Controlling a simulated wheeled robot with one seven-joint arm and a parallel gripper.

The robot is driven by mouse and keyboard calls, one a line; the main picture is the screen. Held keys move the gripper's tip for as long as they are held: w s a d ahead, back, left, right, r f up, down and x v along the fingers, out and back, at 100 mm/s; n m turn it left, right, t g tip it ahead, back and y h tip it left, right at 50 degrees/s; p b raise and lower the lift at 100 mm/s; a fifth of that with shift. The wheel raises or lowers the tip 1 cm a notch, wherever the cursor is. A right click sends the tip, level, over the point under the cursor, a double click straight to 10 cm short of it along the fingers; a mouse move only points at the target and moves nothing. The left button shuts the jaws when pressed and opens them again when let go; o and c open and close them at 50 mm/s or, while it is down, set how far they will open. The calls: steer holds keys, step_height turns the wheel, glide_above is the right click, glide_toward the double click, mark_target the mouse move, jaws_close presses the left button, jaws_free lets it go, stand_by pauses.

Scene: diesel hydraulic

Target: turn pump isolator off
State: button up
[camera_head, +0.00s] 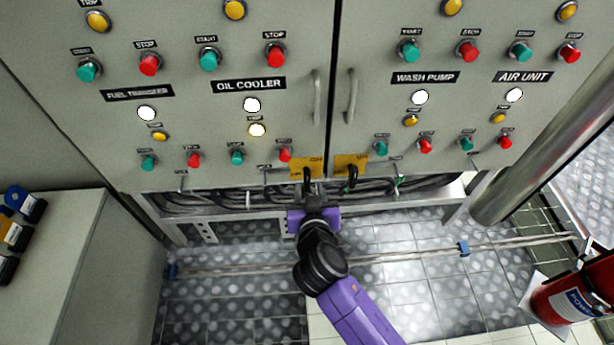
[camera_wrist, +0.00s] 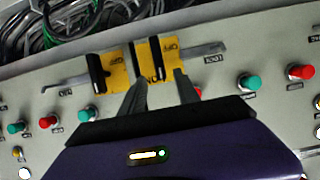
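Two yellow isolator plates with black handles sit side by side at the bottom of the cabinet. The left isolator (camera_head: 307,168) and the right isolator (camera_head: 352,166) flank the door gap in the head view. The wrist view is turned over, so the left one shows there on the right (camera_wrist: 170,58) and the other on the left (camera_wrist: 97,72). Their lettering is too small to tell which is the pump isolator. My gripper (camera_wrist: 161,80) is open, its two fingers apart in front of the left isolator's handle. Contact cannot be told. In the head view, my gripper (camera_head: 312,192) hides little of the plate.
The grey cabinet (camera_head: 220,130) carries several green and red buttons and lamps above the isolators. Cables (camera_head: 380,190) run under its bottom edge. A pipe lies along the floor. A fire extinguisher (camera_head: 575,298) stands at right, a grey box (camera_head: 70,260) at left.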

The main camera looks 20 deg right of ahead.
mark_target(307, 179)
steer(key=b+x, duration=0.1)
steer(key=x, duration=0.6)
jaws_close()
